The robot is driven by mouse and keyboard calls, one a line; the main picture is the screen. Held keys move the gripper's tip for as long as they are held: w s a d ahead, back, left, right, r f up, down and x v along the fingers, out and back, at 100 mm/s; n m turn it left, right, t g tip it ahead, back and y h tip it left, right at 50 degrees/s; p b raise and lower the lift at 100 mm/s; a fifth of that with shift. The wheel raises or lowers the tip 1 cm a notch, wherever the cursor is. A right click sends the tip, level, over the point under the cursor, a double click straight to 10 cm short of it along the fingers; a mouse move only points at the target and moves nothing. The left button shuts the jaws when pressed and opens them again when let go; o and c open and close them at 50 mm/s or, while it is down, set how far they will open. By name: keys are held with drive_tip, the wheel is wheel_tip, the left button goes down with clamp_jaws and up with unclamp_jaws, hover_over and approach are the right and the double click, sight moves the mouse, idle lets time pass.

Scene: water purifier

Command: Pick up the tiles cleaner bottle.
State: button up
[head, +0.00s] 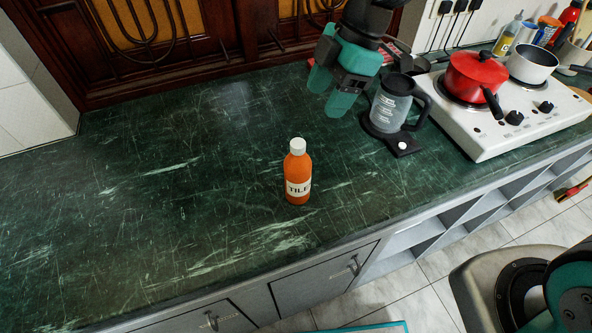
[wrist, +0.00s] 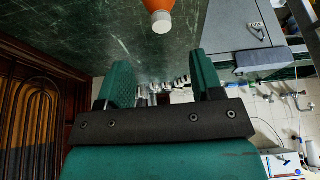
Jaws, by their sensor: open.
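The tiles cleaner bottle (head: 297,172) is orange with a white cap and a pale label reading "TILE". It stands upright on the dark green countertop (head: 130,190) in the head view. In the wrist view the bottle (wrist: 158,8) shows at the top edge, with its white cap toward the gripper and most of its body cut off. My gripper (head: 330,95) is above the counter, up and to the right of the bottle in the head view. In the wrist view the gripper (wrist: 165,88) has its two green fingers apart, with nothing held between them.
A kettle (head: 392,100) on a black base stands right of my gripper. Further right is a white stove (head: 490,125) with a red pot (head: 474,78) and a white pan (head: 532,62). The counter left of the bottle is clear. A dark wooden panel (head: 180,45) borders the back.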

sight(299, 143)
drive_tip(key=p+x, duration=0.1)
drive_tip(key=x, duration=0.5)
drive_tip(key=shift+s+a+f, duration=0.1)
drive_tip(key=shift+a+f, duration=0.05)
drive_tip(key=shift+a, duration=0.05)
drive_tip(key=p+x, duration=0.1)
drive_tip(key=x, duration=0.1)
drive_tip(key=p+x, duration=0.1)
drive_tip(key=x, duration=0.1)
drive_tip(key=shift+s+a, duration=0.25)
drive_tip(key=shift+a, duration=0.15)
drive_tip(key=shift+a+f, duration=0.15)
drive_tip(key=shift+f, duration=0.3)
clamp_jaws()
